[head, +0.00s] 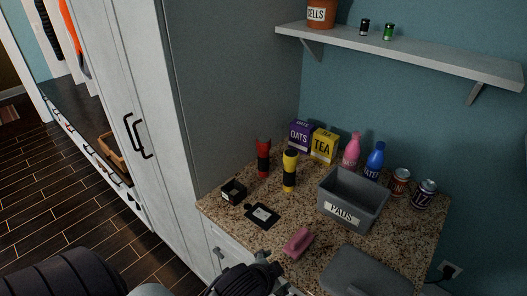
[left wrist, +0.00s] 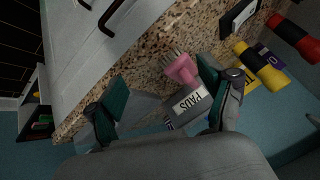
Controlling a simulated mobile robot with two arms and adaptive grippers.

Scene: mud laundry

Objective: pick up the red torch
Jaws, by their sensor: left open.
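The red torch (head: 263,157) stands upright on the speckled counter, close to the tall grey cabinet side, left of the yellow torch (head: 289,170). It has a black band round its middle. In the left wrist view the red torch (left wrist: 293,39) is at the far upper right, beyond the yellow torch (left wrist: 259,66). My left gripper (head: 248,279) is at the counter's front edge, well short of the torch. My right gripper is not in view.
A pink brush (head: 298,242), a black label card (head: 262,215) and a small black box (head: 233,191) lie in front. The grey PADS bin (head: 346,214) stands right of the torches. OATS (head: 300,136) and TEA (head: 324,146) boxes stand behind. A shelf (head: 410,55) hangs above.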

